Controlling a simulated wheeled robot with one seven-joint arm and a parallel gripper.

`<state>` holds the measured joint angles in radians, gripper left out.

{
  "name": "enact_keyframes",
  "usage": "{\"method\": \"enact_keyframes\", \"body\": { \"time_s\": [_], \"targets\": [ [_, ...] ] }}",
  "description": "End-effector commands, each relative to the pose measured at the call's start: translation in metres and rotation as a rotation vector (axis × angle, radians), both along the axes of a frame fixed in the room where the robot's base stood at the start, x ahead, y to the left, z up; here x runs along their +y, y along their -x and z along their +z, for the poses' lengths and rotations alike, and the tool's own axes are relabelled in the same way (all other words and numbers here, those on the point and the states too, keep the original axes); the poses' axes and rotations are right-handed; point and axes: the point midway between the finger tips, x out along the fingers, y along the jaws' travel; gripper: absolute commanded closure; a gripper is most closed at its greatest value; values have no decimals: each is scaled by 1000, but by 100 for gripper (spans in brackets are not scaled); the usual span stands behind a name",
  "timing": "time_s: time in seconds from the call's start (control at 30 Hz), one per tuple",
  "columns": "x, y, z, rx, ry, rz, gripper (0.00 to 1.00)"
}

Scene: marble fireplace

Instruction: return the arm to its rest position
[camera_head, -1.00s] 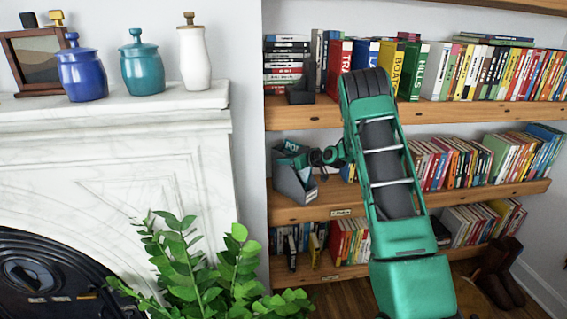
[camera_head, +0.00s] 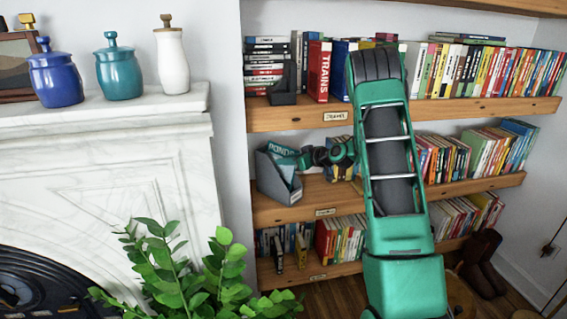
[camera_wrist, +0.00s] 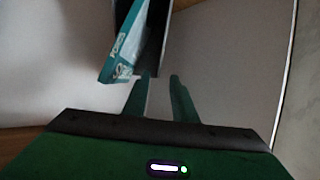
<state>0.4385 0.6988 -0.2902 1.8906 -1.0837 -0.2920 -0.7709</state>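My arm (camera_head: 390,160) reaches up in front of the bookshelf and folds down to the left. My gripper (camera_head: 297,160) is beside the grey file holder (camera_head: 278,186) on the middle shelf. A teal book (camera_head: 284,151) leans inside the holder, its cover lettering partly readable. In the wrist view my gripper (camera_wrist: 161,77) shows two green fingers apart with nothing seen between them. The teal book (camera_wrist: 123,50) stands in the dark holder just beyond the fingertips, left of the gap. The fingertips are small in the head view.
The upper shelf (camera_head: 290,118) is just above my gripper, with rows of books and a dark bookend (camera_head: 284,90). Books fill the right of the middle shelf. A leafy plant (camera_head: 190,280) and the marble fireplace (camera_head: 110,185) with lidded jars stand left.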

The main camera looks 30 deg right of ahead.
Motion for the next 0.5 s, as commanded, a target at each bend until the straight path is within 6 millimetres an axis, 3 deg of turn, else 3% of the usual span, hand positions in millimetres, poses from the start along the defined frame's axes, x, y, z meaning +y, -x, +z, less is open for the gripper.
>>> {"method": "enact_keyframes", "body": {
  "time_s": [0.33, 0.5],
  "targets": [
    [2, 3, 3, 12, 3, 2, 75],
    [11, 22, 15, 92, 22, -3, 75]
  ]
}}
